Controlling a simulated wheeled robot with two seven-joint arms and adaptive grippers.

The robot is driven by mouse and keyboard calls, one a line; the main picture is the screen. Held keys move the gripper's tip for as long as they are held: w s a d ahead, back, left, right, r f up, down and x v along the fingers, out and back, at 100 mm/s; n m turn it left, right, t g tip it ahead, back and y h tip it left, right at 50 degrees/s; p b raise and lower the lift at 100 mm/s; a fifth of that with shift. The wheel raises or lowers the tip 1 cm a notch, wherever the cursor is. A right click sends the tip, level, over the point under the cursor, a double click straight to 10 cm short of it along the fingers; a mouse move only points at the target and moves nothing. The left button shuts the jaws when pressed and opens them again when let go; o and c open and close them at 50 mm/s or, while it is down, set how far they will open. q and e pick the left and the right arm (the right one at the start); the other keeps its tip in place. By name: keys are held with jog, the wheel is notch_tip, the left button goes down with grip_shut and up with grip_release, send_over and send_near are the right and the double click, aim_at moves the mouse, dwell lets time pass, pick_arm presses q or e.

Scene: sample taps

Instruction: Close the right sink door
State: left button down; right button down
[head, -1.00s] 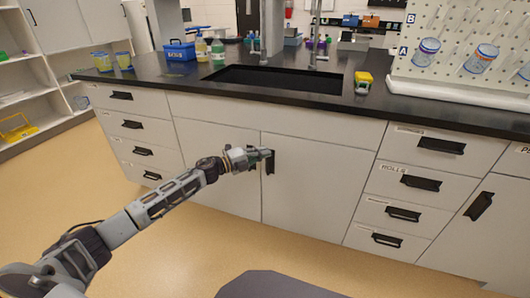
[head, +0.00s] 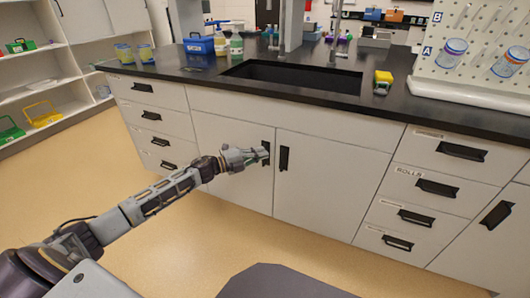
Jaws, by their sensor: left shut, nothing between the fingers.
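The right sink door (head: 325,195) is a pale grey panel under the sink, with a black vertical handle (head: 284,158) near its left edge. It looks flush with the cabinet front. The left sink door (head: 225,135) beside it also looks flush, and its black handle (head: 266,147) is partly hidden behind my gripper. My left gripper (head: 264,154) is shut and empty, in front of the left door's handle, just left of the right door's handle. I cannot tell whether it touches the left handle. My right gripper is out of view.
The black counter (head: 210,77) holds the sink basin (head: 295,77), a blue box (head: 198,44), bottles and a yellow item (head: 383,82). Drawers (head: 437,187) flank the doors. Open shelves (head: 35,85) stand at the left. The floor (head: 190,245) before the doors is clear.

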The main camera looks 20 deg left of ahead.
pick_arm(q)
jog(key=shift+s+a, duration=0.35)
jog(key=shift+s, duration=0.05)
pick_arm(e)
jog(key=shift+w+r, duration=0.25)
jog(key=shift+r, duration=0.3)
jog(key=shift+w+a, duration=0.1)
